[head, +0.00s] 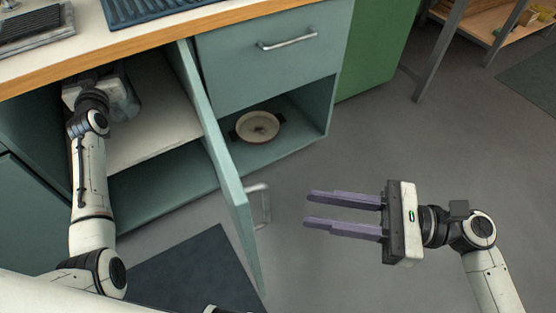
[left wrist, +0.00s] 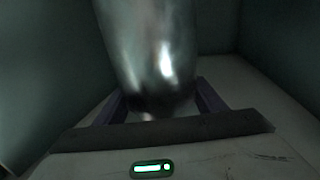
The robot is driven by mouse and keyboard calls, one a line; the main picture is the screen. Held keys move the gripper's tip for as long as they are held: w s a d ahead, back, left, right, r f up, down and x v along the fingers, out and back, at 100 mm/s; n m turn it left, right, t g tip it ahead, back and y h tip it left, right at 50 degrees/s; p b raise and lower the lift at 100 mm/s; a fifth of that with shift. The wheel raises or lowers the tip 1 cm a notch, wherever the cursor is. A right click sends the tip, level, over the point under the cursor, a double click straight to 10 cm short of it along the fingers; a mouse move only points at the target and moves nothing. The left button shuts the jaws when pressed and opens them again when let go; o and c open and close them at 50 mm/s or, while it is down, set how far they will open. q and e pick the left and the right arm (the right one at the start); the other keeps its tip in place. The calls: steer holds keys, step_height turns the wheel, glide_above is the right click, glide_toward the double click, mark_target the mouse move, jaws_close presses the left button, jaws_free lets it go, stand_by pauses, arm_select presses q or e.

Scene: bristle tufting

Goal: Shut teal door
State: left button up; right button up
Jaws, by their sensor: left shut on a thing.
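The teal door (head: 225,170) stands open, swung out from the cabinet toward me and seen nearly edge-on. Its metal bar handle (head: 262,205) faces right, on the door's outer side. My left arm reaches into the open cabinet, left of the door. My left gripper (left wrist: 160,100) is shut on a shiny grey metallic thing (left wrist: 150,45) above the pale shelf; its fingertips are mostly hidden in the head view. My right gripper (head: 343,213) is open and empty, its purple fingers pointing left toward the door handle with a gap between.
The pale shelf (head: 150,125) is inside the cabinet. A round beige dish (head: 257,126) sits in the lower compartment right of the door, under a teal drawer (head: 275,55). A dark mat (head: 190,275) lies below the door. Grey floor (head: 390,140) is clear around my right gripper.

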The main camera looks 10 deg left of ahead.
arm_select(q)
steer(key=shift+f+b, duration=0.5)
steer(key=shift+f, duration=0.05)
arm_select(e)
steer(key=a, duration=0.7)
steer(key=shift+a, duration=0.4)
steer(key=shift+w, duration=0.1)
steer(key=shift+c, duration=0.4)
